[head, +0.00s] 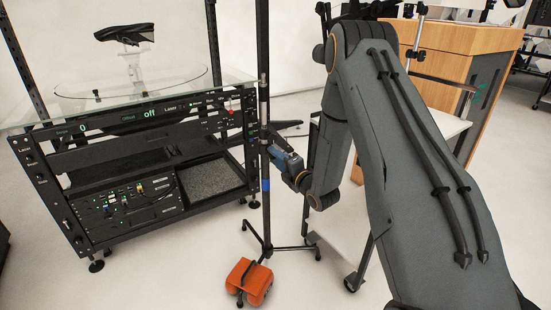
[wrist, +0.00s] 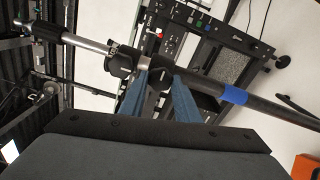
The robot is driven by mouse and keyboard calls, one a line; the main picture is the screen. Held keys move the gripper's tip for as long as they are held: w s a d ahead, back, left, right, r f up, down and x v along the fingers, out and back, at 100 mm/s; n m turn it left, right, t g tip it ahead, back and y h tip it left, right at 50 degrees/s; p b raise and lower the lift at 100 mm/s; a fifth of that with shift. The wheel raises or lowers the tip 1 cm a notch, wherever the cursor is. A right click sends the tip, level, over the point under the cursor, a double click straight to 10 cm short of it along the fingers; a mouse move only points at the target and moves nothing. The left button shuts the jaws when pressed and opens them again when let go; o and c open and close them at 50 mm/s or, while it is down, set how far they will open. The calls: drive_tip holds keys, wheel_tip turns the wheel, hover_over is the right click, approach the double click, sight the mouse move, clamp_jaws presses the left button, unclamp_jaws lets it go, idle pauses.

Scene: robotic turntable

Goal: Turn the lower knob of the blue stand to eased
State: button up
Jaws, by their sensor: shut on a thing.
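The blue stand is a thin black upright pole with a blue band (head: 265,185) on three splayed feet, just right of the equipment rack in the head view. In the wrist view the pole runs slantwise, with a silver section, dark collars and the blue band (wrist: 235,95). My gripper (head: 270,150) reaches the pole from the right, above the blue band. In the wrist view its two blue fingers (wrist: 160,82) are shut on a small black knob (wrist: 158,73) at a collar. The knob's setting cannot be read.
An orange sandbag (head: 250,282) lies at the stand's foot. The black rack (head: 120,215) with a glass top and turntable (head: 140,85) stands close on the left. A white wheeled table (head: 345,215) and wooden cabinet (head: 450,60) are behind my arm.

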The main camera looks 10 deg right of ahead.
drive_tip(key=o, duration=1)
drive_tip(key=shift+o, duration=0.2)
drive_tip(key=v, duration=0.7)
drive_tip(key=shift+s+d, duration=0.15)
drive_tip(key=shift+s, duration=0.25)
drive_tip(key=s+a+r+m+g+h+p, duration=0.1)
drive_tip(key=s+r+m+g+p, duration=0.3)
drive_tip(key=s+m, duration=0.4)
drive_tip(key=s+a+r+m+g+h+p, duration=0.1)
drive_tip(key=s+r+m+g+h+p, duration=0.2)
drive_tip(key=s, duration=1.4)
drive_tip(key=s+a+r+m+g+h+p, duration=0.1)
drive_tip(key=s+r+m+g+p, duration=0.4)
drive_tip(key=s+r+m+g, duration=0.5)
drive_tip(key=s+a+r+m, duration=0.1)
drive_tip(key=s+m, duration=0.1)
drive_tip(key=m, duration=0.1)
drive_tip(key=shift+s+r+h, duration=0.2)
drive_tip(key=shift+s+h, duration=0.15)
drive_tip(key=shift+h, duration=0.05)
